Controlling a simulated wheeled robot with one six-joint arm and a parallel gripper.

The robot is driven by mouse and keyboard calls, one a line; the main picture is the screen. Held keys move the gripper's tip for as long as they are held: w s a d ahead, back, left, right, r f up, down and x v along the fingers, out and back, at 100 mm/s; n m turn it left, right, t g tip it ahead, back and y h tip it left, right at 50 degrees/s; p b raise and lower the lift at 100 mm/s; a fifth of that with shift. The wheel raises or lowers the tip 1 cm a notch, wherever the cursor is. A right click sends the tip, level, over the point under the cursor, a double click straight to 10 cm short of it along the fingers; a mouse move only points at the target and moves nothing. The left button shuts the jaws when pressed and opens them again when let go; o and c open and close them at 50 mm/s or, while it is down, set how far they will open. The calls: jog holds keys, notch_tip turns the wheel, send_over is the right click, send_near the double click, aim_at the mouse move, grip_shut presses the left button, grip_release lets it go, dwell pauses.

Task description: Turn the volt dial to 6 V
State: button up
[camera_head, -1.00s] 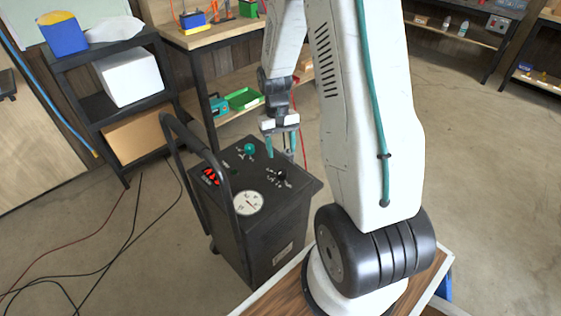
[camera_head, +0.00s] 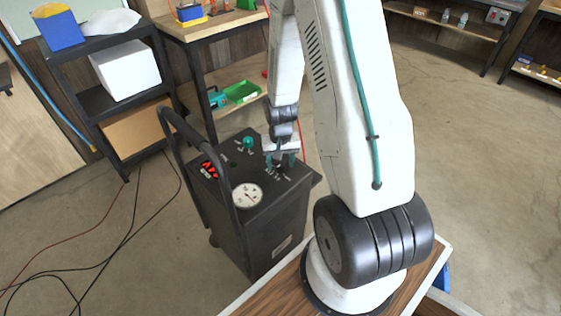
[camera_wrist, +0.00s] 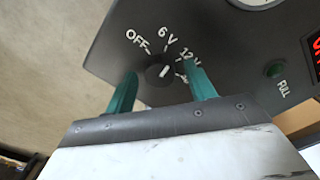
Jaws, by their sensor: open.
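The volt dial (camera_wrist: 156,74) is a round black knob with a white pointer mark, on the dark top panel of the cart (camera_head: 262,215). Labels OFF, 6 V and 12 V sit around it in the wrist view, and a further label is partly hidden by a finger. The pointer leans up and right, roughly toward the 6 V to 12 V side; I cannot tell exactly which label it meets. My gripper (camera_head: 281,162) is open, with its two teal fingers on either side of the dial in the wrist view (camera_wrist: 160,70). Contact is not clear. In the head view the gripper mostly hides the dial.
The panel also holds a round white gauge (camera_head: 247,195), a red display (camera_head: 208,170) and a green knob (camera_head: 248,142). A green FULL lamp (camera_wrist: 275,69) shows in the wrist view. The cart's black handle (camera_head: 205,150) rises at its left. Cables lie on the floor at left.

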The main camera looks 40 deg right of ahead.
aim_at(281, 164)
jog(key=c, duration=1)
jog(key=shift+n, duration=1.6)
jog(key=o, duration=1)
notch_tip(281, 164, up, 8)
jog(key=shift+f, duration=0.1)
